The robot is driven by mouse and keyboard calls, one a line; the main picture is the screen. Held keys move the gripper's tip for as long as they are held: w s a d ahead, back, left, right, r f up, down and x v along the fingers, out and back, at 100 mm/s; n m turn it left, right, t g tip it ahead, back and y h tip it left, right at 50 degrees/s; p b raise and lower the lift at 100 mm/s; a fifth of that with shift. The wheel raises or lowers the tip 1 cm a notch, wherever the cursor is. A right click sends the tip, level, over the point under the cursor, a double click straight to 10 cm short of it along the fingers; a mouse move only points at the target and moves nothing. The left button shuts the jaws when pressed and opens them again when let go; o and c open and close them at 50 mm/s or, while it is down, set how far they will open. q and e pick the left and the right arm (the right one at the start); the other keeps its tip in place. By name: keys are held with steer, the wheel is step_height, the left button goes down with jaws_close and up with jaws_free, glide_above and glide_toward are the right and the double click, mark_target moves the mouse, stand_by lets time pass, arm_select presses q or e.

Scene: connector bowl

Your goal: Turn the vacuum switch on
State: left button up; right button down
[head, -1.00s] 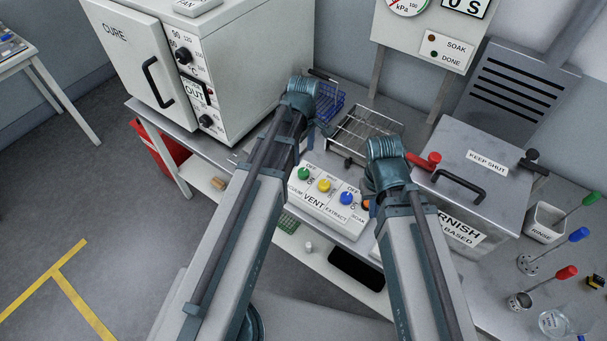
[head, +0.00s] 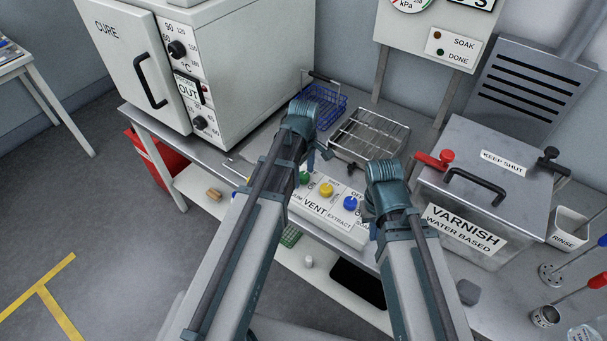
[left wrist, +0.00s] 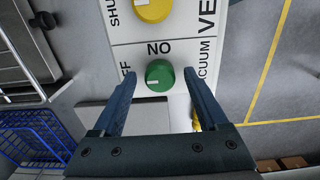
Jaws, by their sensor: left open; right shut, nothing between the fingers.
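The green vacuum knob (left wrist: 159,75) sits on the white switch panel (left wrist: 128,56), beside lettering that reads "NO", part of "FF" and "VACUUM". A pale mark shows on it; I cannot tell its exact setting. My left gripper (left wrist: 158,82) is open, with one finger on each side of the green knob in the left wrist view; contact is not clear. In the head view the left arm partly covers the green knob (head: 305,177). My right gripper (head: 376,222) is at the panel's right end; its shut fingers are mostly hidden by its wrist.
A yellow knob (head: 326,189) and a blue knob (head: 350,203) stand to the right on the same panel. Behind are a blue basket (head: 328,108) and a wire rack (head: 370,138). The varnish tank (head: 470,215) is right; the cure oven (head: 245,70) is left.

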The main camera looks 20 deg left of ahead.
arm_select(q)
jaws_close()
steer(key=shift+m, duration=0.4)
steer(key=m, duration=1.3)
steer(key=shift+m, duration=2.2)
